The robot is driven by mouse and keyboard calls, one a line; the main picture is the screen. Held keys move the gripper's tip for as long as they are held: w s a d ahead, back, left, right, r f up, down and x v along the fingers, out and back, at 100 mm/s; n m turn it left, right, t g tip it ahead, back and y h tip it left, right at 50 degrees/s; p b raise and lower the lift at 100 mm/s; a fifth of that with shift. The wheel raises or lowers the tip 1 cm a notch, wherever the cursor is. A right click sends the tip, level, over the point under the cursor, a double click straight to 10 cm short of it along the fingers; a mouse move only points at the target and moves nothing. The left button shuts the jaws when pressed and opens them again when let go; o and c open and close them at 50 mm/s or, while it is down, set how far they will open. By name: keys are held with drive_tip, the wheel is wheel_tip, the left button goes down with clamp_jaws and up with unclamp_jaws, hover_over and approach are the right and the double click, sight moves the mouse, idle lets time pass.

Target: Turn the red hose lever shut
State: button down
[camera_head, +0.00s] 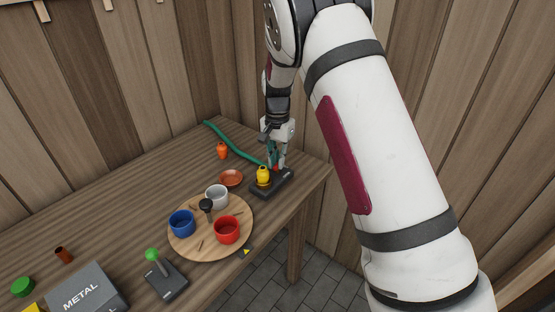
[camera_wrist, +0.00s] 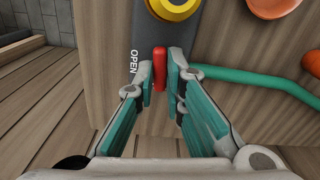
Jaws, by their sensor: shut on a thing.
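The red hose lever (camera_wrist: 160,66) stands between the fingertips of my gripper (camera_wrist: 160,80) in the wrist view. The fingers with teal pads are closed on it from both sides. The lever sits on a dark base (camera_head: 284,182) at the bench's right end, and the word OPEN (camera_wrist: 134,62) is printed on that base beside the lever. In the head view my gripper (camera_head: 277,162) reaches down behind a yellow valve body (camera_head: 263,175), and the lever is only a small red spot there. A green hose (camera_head: 236,150) runs from the base toward the back.
A round wooden board (camera_head: 186,246) carries blue, white and red cups. A green-knobbed joystick (camera_head: 152,255) and a METAL box (camera_head: 84,290) are at the front left.

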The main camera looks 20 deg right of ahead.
drive_tip(key=shift+m, duration=0.8)
drive_tip(key=c, duration=1.7)
unclamp_jaws()
drive_tip(key=shift+o, duration=0.2)
drive_tip(key=shift+r, duration=0.1)
wheel_tip(320, 180, up, 12)
